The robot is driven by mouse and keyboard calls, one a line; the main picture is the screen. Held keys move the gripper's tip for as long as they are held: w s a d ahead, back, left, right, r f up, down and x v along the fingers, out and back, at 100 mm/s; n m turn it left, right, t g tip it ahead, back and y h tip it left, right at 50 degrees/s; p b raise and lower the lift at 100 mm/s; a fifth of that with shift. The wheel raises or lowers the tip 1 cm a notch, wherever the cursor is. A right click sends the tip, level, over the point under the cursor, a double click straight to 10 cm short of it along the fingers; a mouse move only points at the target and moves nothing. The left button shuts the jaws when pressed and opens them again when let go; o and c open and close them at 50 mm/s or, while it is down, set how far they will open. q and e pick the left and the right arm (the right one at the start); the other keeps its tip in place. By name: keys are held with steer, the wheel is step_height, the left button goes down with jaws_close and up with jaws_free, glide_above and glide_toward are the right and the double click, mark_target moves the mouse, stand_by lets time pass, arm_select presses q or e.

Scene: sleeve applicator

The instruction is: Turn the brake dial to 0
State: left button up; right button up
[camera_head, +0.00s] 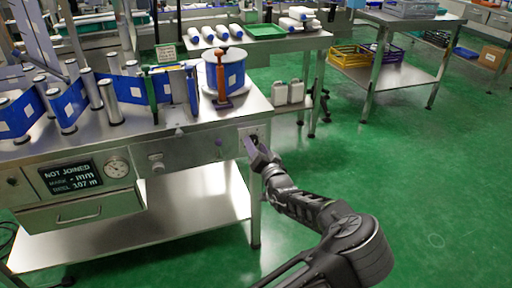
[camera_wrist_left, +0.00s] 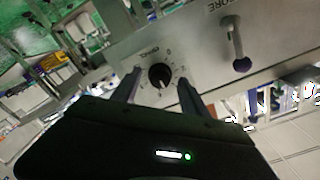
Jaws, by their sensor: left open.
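The brake dial (camera_wrist_left: 160,75) is a round black knob on a grey metal panel, with small scale marks around it. A "0" is printed near its upper right in the left wrist view. A pale mark shows on the knob's lower part, but the exact setting is too small to read. My left gripper (camera_wrist_left: 158,88) is open, its two fingers on either side of the dial; I cannot tell whether they touch it. In the head view my left gripper (camera_head: 255,150) is at the panel's right end and mostly hides the dial. My right gripper is not in view.
The machine table (camera_head: 190,125) carries blue web on rollers and a blue reel (camera_head: 232,72). A display (camera_head: 70,175) reads "NOT JOINED", beside a round gauge (camera_head: 117,167). A lever (camera_wrist_left: 237,45) sits right of the dial in the wrist view. Green floor (camera_head: 400,150) is clear at right.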

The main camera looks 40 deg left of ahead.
arm_select(q)
steer(key=shift+w+a, duration=0.2)
steer(key=shift+a, duration=0.05)
jaws_close()
stand_by(0.5)
